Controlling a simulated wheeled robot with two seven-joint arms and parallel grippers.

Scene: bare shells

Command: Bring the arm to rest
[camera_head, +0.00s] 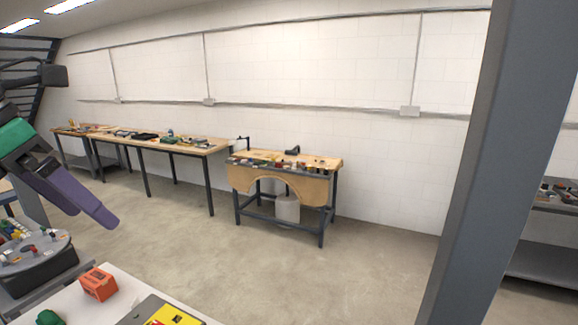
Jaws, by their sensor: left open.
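My left gripper (92,213) shows at the left edge, with purple fingers pointing down and to the right. It is open, and nothing shows between its fingers. It hangs in the air above and beyond the near white table (130,285), apart from it. My right gripper is not in view.
An orange box (98,284), a green item (49,317) and a grey and yellow case (165,314) lie on the near table. A round grey tray (50,252) with small parts stands at left. A grey post (490,160) rises at right. Workbenches (283,180) line the wall; the mid floor is clear.

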